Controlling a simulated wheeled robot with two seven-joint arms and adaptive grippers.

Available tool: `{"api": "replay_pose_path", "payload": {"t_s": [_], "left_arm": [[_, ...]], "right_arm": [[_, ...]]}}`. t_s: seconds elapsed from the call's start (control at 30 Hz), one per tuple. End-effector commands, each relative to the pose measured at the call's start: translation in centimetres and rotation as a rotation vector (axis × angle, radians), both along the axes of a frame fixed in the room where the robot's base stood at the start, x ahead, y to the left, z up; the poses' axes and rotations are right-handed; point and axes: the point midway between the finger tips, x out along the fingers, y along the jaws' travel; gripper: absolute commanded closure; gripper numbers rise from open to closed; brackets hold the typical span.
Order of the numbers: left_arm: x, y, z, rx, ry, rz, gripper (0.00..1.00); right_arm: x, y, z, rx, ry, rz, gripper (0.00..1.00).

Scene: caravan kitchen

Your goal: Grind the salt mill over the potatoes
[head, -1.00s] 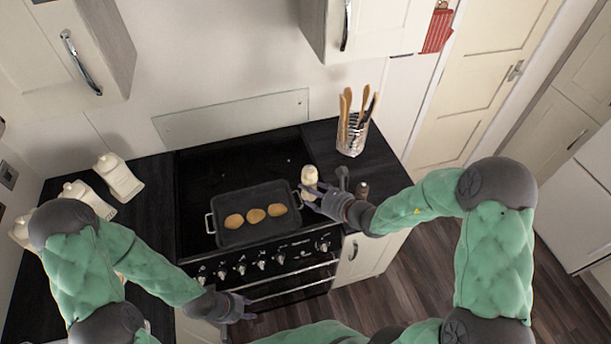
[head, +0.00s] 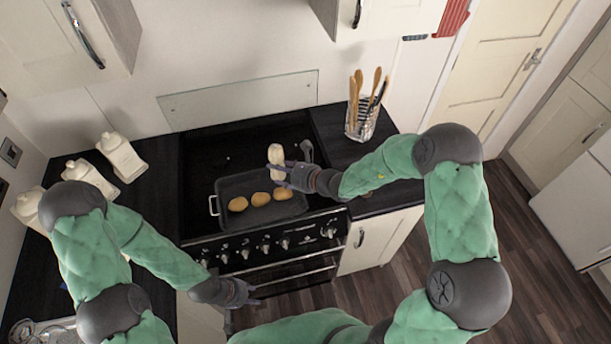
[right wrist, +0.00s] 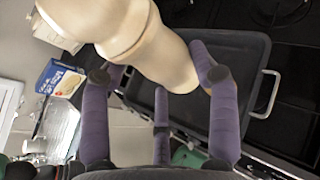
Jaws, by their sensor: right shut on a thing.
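The salt mill (head: 276,161) is cream-coloured. My right gripper (head: 284,174) is shut on it and holds it raised over the back right part of the dark roasting tray (head: 228,221). In the right wrist view the mill (right wrist: 150,45) lies between the purple fingers (right wrist: 160,95), slanting across the picture, with the tray (right wrist: 245,75) below it. Several golden potatoes (head: 261,199) lie in a row in the tray, to the lower left of the mill; the wrist view does not show them. My left gripper (head: 250,293) is empty, its fingers apart, in front of the cooker.
The tray stands on the black hob (head: 205,160). A utensil pot (head: 361,124) stands on the counter at the back right. A grey utensil-like thing (head: 306,150) is right of the mill.

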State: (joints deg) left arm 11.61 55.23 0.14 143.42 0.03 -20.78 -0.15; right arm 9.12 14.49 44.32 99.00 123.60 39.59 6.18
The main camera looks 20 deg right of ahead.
Motion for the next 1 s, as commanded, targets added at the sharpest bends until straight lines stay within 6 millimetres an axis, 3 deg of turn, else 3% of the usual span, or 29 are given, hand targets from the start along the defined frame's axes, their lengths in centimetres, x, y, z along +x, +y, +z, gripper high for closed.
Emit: {"api": "replay_pose_path", "payload": {"t_s": [0.1, 0.3, 0.67, 1.0], "left_arm": [[0.0, 0.0, -1.3, 0.0, 0.0, 0.0, 0.6], [0.0, 0.0, -2.1, 0.0, 0.0, 0.0, 0.6], [0.0, 0.0, -2.7, 0.0, 0.0, 0.0, 0.6], [0.0, 0.0, -4.5, 0.0, 0.0, 0.0, 0.6]], "right_arm": [[1.5, 3.3, -1.7, 0.0, 0.006, 0.051, 0.79], [2.8, 6.4, -2.9, -0.003, 0.013, 0.096, 0.79], [3.1, 7.2, -4.1, -0.003, 0.016, 0.106, 0.79], [3.1, 7.2, -7.3, -0.004, 0.016, 0.105, 0.79]]}}
